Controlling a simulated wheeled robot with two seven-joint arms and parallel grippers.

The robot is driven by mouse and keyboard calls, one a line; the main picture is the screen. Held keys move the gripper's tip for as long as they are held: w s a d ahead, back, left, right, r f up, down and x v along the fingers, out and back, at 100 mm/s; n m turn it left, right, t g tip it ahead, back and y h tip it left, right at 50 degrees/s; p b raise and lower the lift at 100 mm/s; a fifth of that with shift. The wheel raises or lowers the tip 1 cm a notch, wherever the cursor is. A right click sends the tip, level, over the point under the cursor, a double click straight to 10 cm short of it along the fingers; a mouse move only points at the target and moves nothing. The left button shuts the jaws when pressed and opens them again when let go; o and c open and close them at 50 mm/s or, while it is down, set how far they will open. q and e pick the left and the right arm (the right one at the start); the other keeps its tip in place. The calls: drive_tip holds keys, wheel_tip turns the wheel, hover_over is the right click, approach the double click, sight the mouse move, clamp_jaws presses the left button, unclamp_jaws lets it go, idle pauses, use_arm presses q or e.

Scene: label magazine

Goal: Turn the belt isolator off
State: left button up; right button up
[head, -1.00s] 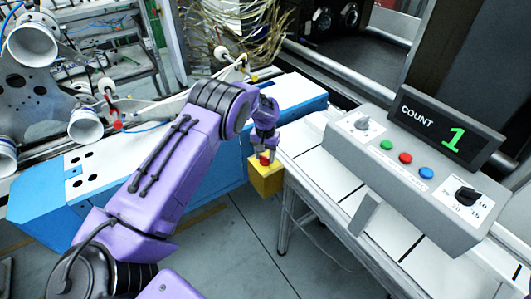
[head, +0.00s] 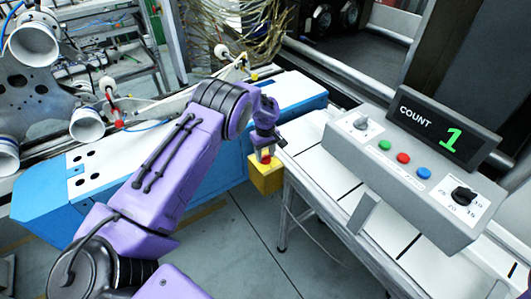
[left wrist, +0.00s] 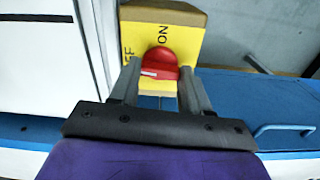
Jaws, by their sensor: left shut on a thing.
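In the left wrist view the yellow box (left wrist: 190,20) carries the letters "FF" at left and "ON" beside the knob. The red knob (left wrist: 160,62) has a white mark lying nearly level, pointing left in that view. My left gripper (head: 266,154) is shut on the red knob, one finger on each side; it also shows in the left wrist view (left wrist: 158,85). My right gripper is not in view.
A grey console (head: 400,165) with a "COUNT" display (head: 440,128) reading 1, coloured buttons and a dial (head: 464,195) stands on the white bench to the right. A blue and white machine (head: 100,190) lies behind my left arm. Grey floor shows below the box.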

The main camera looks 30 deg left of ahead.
use_arm(q)
drive_tip(key=shift+n, duration=0.7)
drive_tip(key=o, duration=1.1)
drive_tip(key=shift+c, duration=0.2)
drive_tip(key=shift+r, duration=0.1)
wheel_tip(320, 180, up, 10)
drive_tip(key=b, duration=0.2)
drive_tip(key=shift+r, duration=0.25)
